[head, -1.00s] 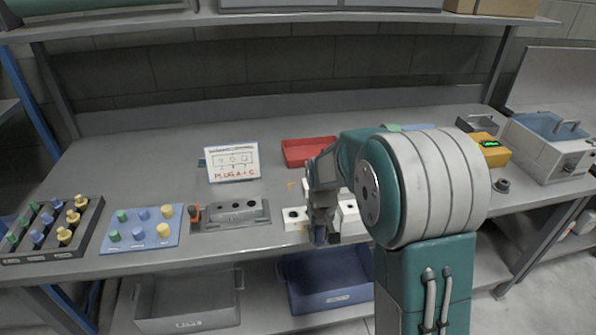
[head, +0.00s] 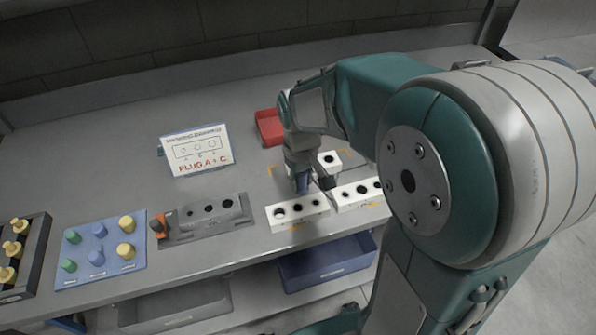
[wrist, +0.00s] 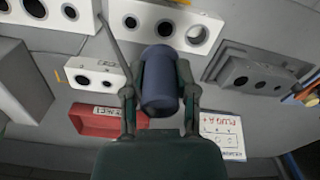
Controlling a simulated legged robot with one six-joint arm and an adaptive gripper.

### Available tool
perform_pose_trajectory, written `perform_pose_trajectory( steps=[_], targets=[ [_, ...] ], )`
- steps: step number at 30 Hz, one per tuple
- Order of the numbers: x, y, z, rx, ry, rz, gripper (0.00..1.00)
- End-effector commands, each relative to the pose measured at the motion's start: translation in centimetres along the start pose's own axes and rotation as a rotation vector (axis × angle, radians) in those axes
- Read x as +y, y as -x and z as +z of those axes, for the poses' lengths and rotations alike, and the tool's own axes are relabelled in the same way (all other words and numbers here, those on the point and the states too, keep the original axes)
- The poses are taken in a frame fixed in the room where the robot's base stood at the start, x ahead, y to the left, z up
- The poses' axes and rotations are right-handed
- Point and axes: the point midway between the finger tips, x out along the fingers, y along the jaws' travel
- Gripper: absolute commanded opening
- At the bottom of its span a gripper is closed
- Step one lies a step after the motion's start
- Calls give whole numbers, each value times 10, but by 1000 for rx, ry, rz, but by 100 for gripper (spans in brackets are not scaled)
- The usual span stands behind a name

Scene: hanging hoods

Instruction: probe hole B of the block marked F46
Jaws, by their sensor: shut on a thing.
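My gripper (head: 312,181) is shut on a blue cylinder (wrist: 160,80), which hangs between its fingers in the wrist view. In the head view the blue cylinder (head: 302,183) is just behind the front left white block (head: 283,224), apart from its holes as far as I can tell. That block shows several round holes and also appears in the wrist view (wrist: 172,8). A second white block (head: 345,204) stands to its right, and a third white block (head: 328,169) lies farther back, partly hidden by my arm. I cannot read F46 on any block.
A grey block (head: 225,226) with three holes stands to the left. A blue pad (head: 80,270) holds coloured pegs. A sign (head: 197,150) reads PLUG A + C. A red tray (head: 269,126) is behind. A blue bin (head: 325,262) sits below the table edge.

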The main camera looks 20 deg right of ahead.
Motion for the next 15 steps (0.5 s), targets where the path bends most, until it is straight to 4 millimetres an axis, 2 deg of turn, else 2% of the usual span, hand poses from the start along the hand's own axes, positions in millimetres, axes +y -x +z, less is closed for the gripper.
perform_pose_trajectory(
  steps=[9,15],
  targets=[
    [-1,-28,0,-1,1,0,0],
    [1,-39,0,0,0,-1,0]
  ],
)
